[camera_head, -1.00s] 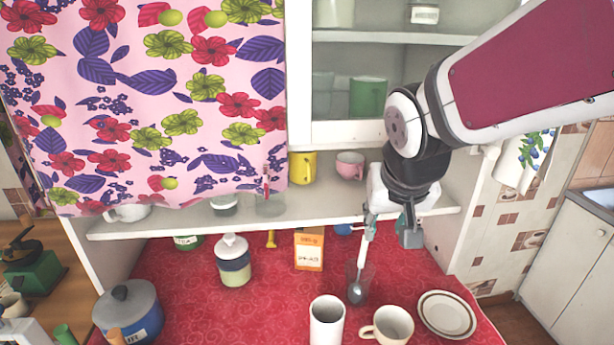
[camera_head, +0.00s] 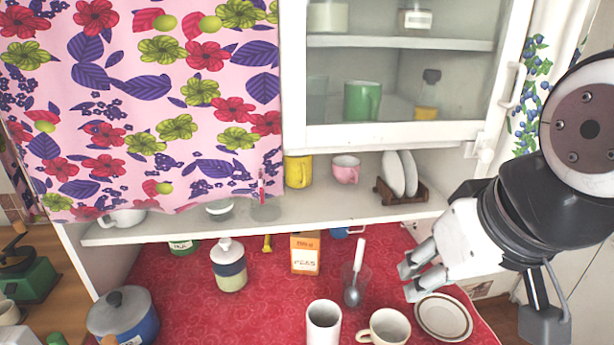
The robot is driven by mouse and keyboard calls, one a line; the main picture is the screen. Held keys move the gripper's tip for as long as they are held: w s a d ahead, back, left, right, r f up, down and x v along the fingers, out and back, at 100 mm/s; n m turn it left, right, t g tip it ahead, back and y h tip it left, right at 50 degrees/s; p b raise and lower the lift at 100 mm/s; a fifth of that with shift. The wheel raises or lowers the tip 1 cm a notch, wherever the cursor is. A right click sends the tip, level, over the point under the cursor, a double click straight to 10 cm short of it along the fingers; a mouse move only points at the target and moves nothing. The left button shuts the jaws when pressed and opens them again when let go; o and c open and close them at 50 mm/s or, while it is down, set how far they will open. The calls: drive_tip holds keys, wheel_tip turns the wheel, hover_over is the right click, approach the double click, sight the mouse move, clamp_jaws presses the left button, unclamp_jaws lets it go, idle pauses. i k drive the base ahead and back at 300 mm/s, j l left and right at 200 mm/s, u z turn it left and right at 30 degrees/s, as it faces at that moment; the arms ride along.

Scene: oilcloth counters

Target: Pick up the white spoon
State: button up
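The spoon has a white handle (camera_head: 359,256) and a greyish bowl (camera_head: 352,296). It leans nearly upright, bowl down, in a clear glass (camera_head: 346,280) on the red counter. My gripper (camera_head: 408,282) is to the right of the spoon, above the counter near the saucer. Its two fingers point left and stand apart with nothing visible between them. It does not touch the spoon.
A white cylinder (camera_head: 323,322), a white cup (camera_head: 388,327) and a rimmed saucer (camera_head: 443,317) stand in front. An orange box (camera_head: 305,254) and a banded jar (camera_head: 229,266) are to the left. A shelf (camera_head: 330,204) overhangs the counter's back.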

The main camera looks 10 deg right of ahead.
sight(362, 242)
drive_tip(key=k+j+u, duration=0.15)
drive_tip(key=k, duration=0.5)
drive_tip(key=l+u, duration=0.1)
drive_tip(key=u, duration=1.8)
drive_tip(key=k+l+u, duration=0.2)
drive_tip(key=l+u, duration=0.2)
drive_tip(key=k+l+u, duration=0.2)
drive_tip(key=l+u, duration=0.2)
drive_tip(key=k+l+u, duration=0.35)
drive_tip(key=k+l, duration=0.65)
drive_tip(key=k, duration=0.25)
drive_tip(key=k+l, duration=0.35)
drive_tip(key=k, duration=0.15)
